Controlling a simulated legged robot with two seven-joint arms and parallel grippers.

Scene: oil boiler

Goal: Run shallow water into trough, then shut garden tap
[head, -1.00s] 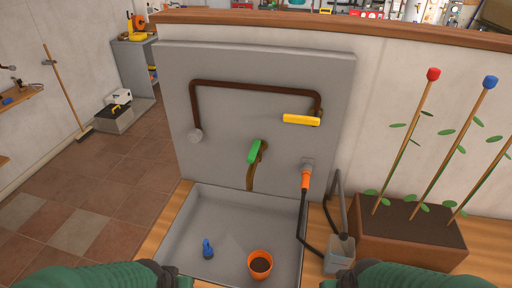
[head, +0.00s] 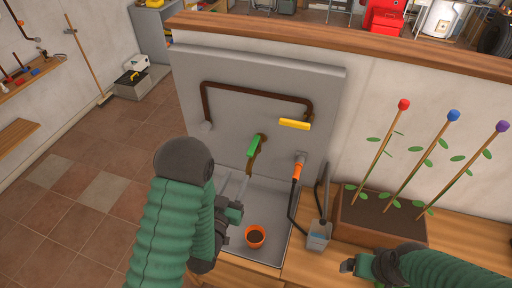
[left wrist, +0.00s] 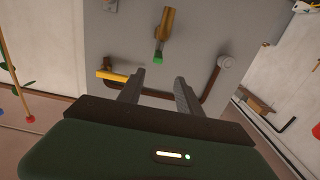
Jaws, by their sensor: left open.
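The garden tap is a brass spout with a green handle (head: 253,146) on the grey wall panel. It also shows in the left wrist view (left wrist: 167,25). The grey trough (head: 277,207) lies below it, and I see no water in it. My left gripper (head: 233,184) is open and empty, over the trough, below and left of the tap. In the left wrist view (left wrist: 160,85) its two fingers stand apart with the tap beyond them. My right gripper (head: 347,266) is low at the right, near the wooden bench; its jaw state is unclear.
An orange pot (head: 255,236) stands in the trough. A yellow lever (head: 295,124) sits on the brown pipe (head: 255,90). An orange-handled hose fitting (head: 297,170) and a small grey container (head: 318,236) are right of the trough.

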